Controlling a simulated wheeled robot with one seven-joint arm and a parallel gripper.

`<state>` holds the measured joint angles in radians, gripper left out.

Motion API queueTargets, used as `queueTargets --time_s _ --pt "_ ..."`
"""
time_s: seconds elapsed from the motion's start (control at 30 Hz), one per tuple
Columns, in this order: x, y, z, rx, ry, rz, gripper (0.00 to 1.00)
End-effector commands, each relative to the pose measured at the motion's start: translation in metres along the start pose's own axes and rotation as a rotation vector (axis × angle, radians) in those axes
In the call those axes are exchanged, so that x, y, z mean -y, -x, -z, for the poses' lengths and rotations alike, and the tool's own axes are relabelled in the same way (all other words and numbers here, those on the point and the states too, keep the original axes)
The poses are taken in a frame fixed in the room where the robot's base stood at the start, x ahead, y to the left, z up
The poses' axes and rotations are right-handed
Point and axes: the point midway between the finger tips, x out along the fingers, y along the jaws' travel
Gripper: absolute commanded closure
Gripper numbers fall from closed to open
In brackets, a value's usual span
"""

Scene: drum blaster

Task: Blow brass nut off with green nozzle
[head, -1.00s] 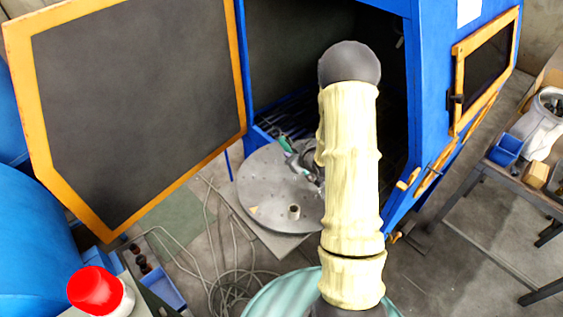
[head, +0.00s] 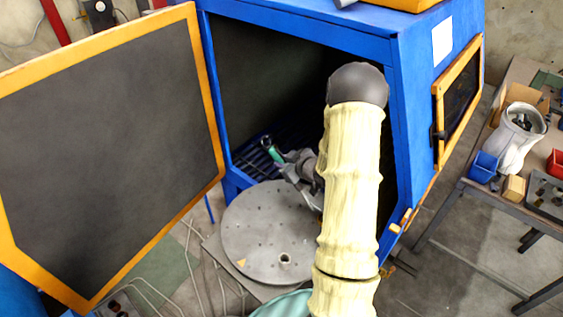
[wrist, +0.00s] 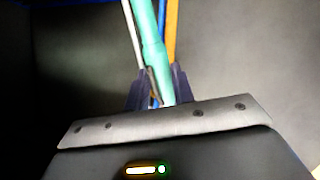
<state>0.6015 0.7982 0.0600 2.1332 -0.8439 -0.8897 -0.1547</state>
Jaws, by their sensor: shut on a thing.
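My gripper (head: 280,160) is shut on the green nozzle (head: 272,153). It holds the nozzle above the far side of the round grey turntable (head: 243,225), in front of the cabinet opening. In the wrist view, the nozzle (wrist: 151,42) runs up from between my dark fingers (wrist: 157,90). A small ring-shaped piece, which looks like the brass nut (head: 285,259), sits on the near part of the turntable. The nozzle is well apart from it. My arm covers the turntable's right side. The nut is not visible in the wrist view.
The blue cabinet (head: 396,130) stands open behind the turntable, with its orange-framed door (head: 110,130) swung out left. A dark grate (head: 252,165) shows inside. A workbench (head: 505,205) with small bins is at right. Hoses lie on the floor at lower left.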

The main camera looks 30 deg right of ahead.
Motion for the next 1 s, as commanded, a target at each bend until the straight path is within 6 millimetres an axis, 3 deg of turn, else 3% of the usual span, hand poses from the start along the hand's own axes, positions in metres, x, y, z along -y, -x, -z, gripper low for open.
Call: queueTargets --time_s 0.6,1.0 --pt "0.001 0.001 -0.056 0.000 0.000 0.001 1.00" --pt "0.001 0.001 -0.058 -0.001 0.002 0.002 1.00"
